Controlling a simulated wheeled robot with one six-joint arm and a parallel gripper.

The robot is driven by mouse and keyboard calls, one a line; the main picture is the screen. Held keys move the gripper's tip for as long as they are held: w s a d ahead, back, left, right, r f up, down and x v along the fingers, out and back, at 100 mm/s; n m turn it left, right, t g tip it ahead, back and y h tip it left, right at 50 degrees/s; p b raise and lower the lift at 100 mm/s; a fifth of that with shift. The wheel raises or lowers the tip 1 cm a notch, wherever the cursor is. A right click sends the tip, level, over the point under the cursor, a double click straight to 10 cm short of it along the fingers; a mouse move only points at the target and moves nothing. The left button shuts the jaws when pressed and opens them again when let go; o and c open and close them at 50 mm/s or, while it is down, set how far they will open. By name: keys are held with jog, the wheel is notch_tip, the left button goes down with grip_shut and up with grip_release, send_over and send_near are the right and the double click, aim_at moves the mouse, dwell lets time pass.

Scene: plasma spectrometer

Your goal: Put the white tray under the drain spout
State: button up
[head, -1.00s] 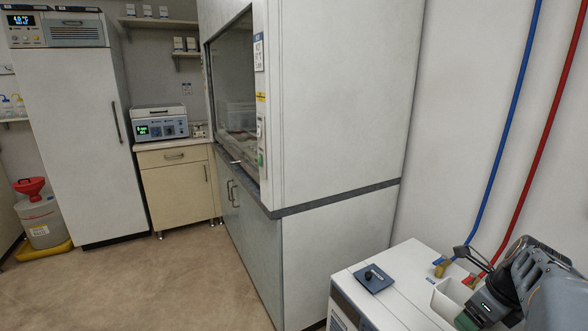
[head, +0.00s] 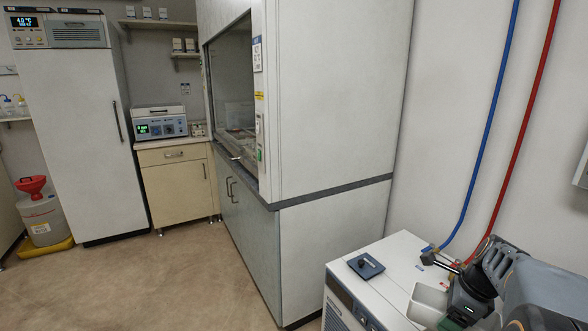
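The white tray (head: 429,301) is a small open box in the lower right of the head view, over the right part of the white-topped cabinet unit. My gripper (head: 450,317) is at the tray's right side and appears shut on it, as the two move together. The fingertips are mostly hidden, with only a green part showing low by the tray. I cannot tell whether the tray's underside touches the unit. I cannot make out a drain spout in this view; the unit's front is partly cut off by the bottom edge.
The white unit (head: 387,262) has a dark blue square cap (head: 366,265) on top. A blue hose (head: 484,130) and a red hose (head: 527,130) run down behind my arm. A fume hood (head: 330,120) stands left of the unit.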

jog(key=w+a+f+n+g+h, duration=0.1)
jog(key=w+a+f+n+g, duration=0.25)
jog(key=a+f+n, duration=0.75)
jog(key=w+a+f+n+g+h, duration=0.2)
jog(key=w+a+f+n, duration=0.5)
jog(key=n, duration=0.7)
jog(key=w+b+x, duration=0.1)
jog(key=b+x, duration=0.9)
jog(key=b, duration=0.1)
notch_tip(320, 180, up, 16)
jog(key=s+p, duration=0.2)
jog(key=p, duration=2.3)
jog(key=shift+s+a, duration=0.15)
jog(key=shift+a, duration=0.25)
jog(key=shift+f+t, duration=0.15)
jog(key=shift+t, duration=0.1)
